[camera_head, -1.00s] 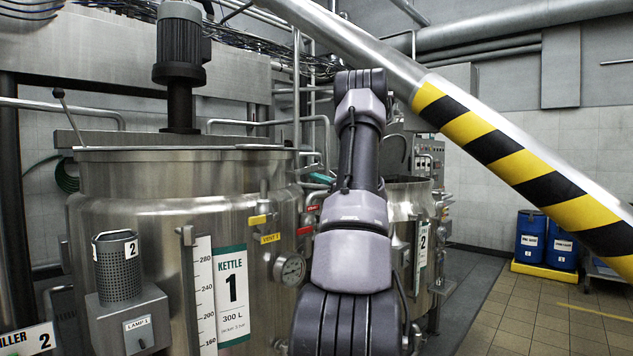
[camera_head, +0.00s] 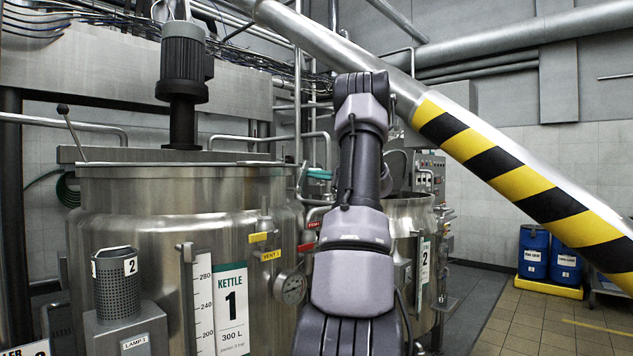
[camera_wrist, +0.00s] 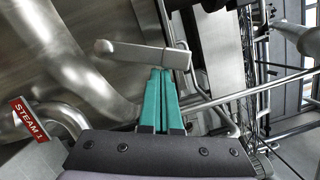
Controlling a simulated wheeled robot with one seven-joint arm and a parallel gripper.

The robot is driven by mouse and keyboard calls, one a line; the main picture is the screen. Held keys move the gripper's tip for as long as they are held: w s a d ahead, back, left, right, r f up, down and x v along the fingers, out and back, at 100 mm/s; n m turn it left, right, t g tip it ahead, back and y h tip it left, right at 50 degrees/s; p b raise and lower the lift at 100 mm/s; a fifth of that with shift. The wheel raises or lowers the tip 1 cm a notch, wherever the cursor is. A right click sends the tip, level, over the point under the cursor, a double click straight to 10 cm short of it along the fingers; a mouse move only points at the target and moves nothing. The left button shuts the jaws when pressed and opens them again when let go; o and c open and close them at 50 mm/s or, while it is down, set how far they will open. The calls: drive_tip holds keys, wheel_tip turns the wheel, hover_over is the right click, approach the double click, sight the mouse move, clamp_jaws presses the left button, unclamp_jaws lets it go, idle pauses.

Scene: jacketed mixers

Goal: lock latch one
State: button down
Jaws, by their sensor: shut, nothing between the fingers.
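Kettle 1 (camera_head: 150,215), a steel vessel with a white and green label, stands at the left in the head view. A grey bar-shaped lever (camera_wrist: 130,52) with a rounded left end shows in the wrist view; it looks like a latch handle, but I see no number on it. My gripper (camera_wrist: 160,72) has teal fingers, shut and empty. The fingertips are right at the lever's lower edge; I cannot tell whether they touch it. In the head view my gripper (camera_head: 319,174) is beside the kettle's upper right rim, partly hidden by my arm, and the lever cannot be made out.
A red STEAM 1 tag (camera_wrist: 32,119) and steel pipes lie close to my gripper. A striped diagonal pipe (camera_head: 510,170) crosses the right side. Kettle 2 (camera_head: 408,215) stands behind my arm.

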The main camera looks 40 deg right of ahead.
sight(304, 169)
drive_tip(key=n, duration=0.1)
drive_tip(key=a+r+n, duration=0.1)
drive_tip(key=a+n, duration=0.1)
drive_tip(key=n, duration=0.1)
drive_tip(key=shift+s+r+g, duration=0.2)
drive_tip(key=shift+r+g, duration=0.1)
drive_tip(key=shift+g, duration=0.1)
drive_tip(key=shift+a+r, duration=0.15)
drive_tip(key=shift+a, duration=0.25)
drive_tip(key=shift+s, duration=0.15)
